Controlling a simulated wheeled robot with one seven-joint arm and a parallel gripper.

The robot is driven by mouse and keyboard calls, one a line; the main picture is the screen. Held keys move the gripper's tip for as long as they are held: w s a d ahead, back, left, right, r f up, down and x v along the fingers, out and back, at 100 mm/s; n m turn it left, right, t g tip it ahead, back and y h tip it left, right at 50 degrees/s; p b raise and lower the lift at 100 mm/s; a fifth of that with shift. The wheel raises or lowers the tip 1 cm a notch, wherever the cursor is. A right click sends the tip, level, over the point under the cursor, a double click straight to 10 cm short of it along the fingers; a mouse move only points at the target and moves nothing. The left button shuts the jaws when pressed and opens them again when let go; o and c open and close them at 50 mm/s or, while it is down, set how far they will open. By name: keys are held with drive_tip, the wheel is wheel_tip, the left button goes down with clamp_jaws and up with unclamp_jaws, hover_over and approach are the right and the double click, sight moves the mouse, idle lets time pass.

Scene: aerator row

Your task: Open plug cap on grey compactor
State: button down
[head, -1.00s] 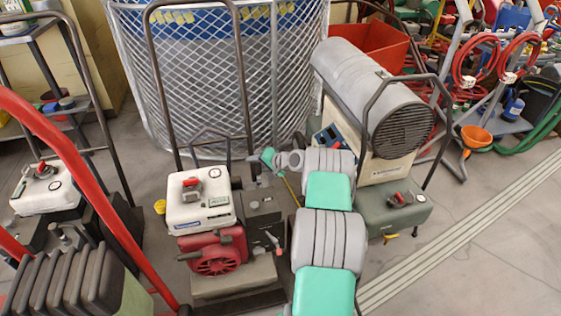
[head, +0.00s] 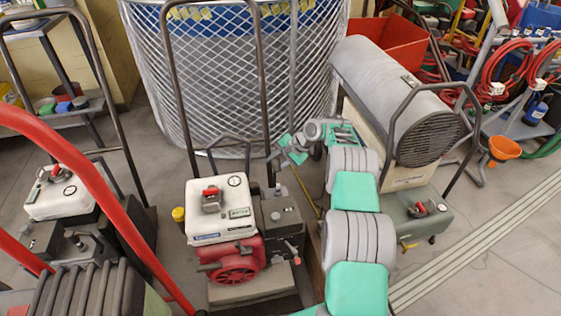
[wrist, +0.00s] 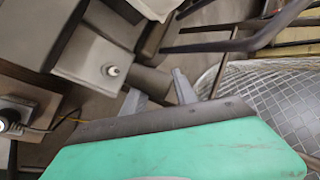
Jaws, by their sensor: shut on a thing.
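A machine with a white tank (head: 220,208), a red engine (head: 236,262) and a dark grey box (head: 282,217) stands in the middle of the head view. A short dark post (head: 277,190) rises at the back of the box. My gripper (head: 274,168) is close to the top of this post. In the wrist view, my gripper's two fingers (wrist: 156,90) sit either side of a dark round cylinder (wrist: 152,80), which looks like the plug cap, and are shut on it. A grey box with a pale knob (wrist: 112,71) lies beside it. I cannot see whether the cap has turned.
A wire-mesh bin (head: 240,70) stands behind. A grey cylindrical heater (head: 400,100) on a frame is to the right. Red handle bars (head: 85,185) and another white-tanked machine (head: 62,195) are at the left. Open floor (head: 490,270) lies at the right.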

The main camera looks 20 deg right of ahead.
drive_tip(key=shift+a, duration=0.3)
drive_tip(key=c, duration=1.2)
unclamp_jaws()
drive_tip(key=shift+a, duration=0.15)
drive_tip(key=shift+o, duration=0.6)
drive_tip(key=shift+d+r, duration=0.1)
drive_tip(key=shift+d, duration=0.35)
drive_tip(key=p+v, duration=0.1)
drive_tip(key=v, duration=0.6)
drive_tip(key=shift+s+p, duration=0.15)
drive_tip(key=shift+p, duration=0.15)
drive_tip(key=shift+d+r, duration=0.1)
drive_tip(key=shift+r, duration=0.1)
drive_tip(key=shift+c, duration=0.3)
